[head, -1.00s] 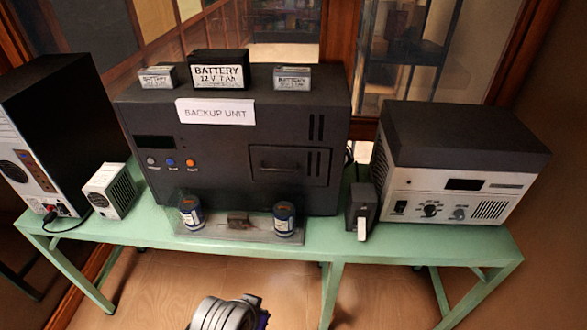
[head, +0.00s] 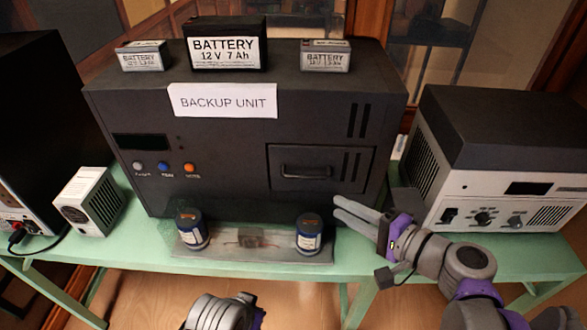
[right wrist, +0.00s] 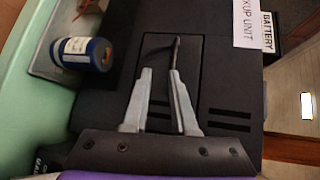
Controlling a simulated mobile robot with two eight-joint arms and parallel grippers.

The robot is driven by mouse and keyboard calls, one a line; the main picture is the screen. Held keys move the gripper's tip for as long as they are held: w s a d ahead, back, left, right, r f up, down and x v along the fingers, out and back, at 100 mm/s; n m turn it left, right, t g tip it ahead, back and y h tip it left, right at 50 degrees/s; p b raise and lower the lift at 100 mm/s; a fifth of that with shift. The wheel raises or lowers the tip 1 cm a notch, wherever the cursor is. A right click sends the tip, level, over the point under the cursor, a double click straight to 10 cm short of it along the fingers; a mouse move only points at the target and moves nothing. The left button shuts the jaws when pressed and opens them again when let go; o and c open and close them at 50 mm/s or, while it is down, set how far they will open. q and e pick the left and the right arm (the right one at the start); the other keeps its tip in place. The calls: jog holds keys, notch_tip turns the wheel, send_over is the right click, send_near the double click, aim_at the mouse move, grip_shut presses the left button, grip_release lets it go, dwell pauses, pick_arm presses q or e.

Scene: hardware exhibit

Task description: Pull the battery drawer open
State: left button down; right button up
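The backup unit (head: 225,150) is a dark box with a closed drawer (head: 358,178) at the right of its front. A dark bar handle (head: 306,172) runs across the drawer's left half. My right gripper (head: 337,206) is open and empty, below and right of the handle in the head view. In the right wrist view, the two grey fingers of my right gripper (right wrist: 160,70) point at the drawer (right wrist: 190,75). The handle (right wrist: 177,50) shows just beyond the fingertips; contact cannot be told. My left gripper is out of sight.
Three batteries stand on the unit, a large one (head: 225,45) in the middle. Two blue cans (head: 310,234) stand on a tray (head: 250,257) before it. A white-fronted device (head: 490,200) stands right, a small white box (head: 90,203) left, on the green table (head: 145,262).

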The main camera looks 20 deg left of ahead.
aim_at(306, 177)
jog(key=shift+m+y, duration=0.3)
jog(key=shift+y, duration=0.1)
jog(key=x, duration=0.4)
jog(key=r+x, duration=0.1)
jog(key=x, duration=0.3)
jog(key=w+b+x, duration=0.1)
jog(key=x, duration=0.3)
jog(key=shift+w+d+r, duration=0.1)
jog(key=shift+d+r, duration=0.1)
jog(key=shift+r, duration=0.2)
grip_shut()
dwell(0.4)
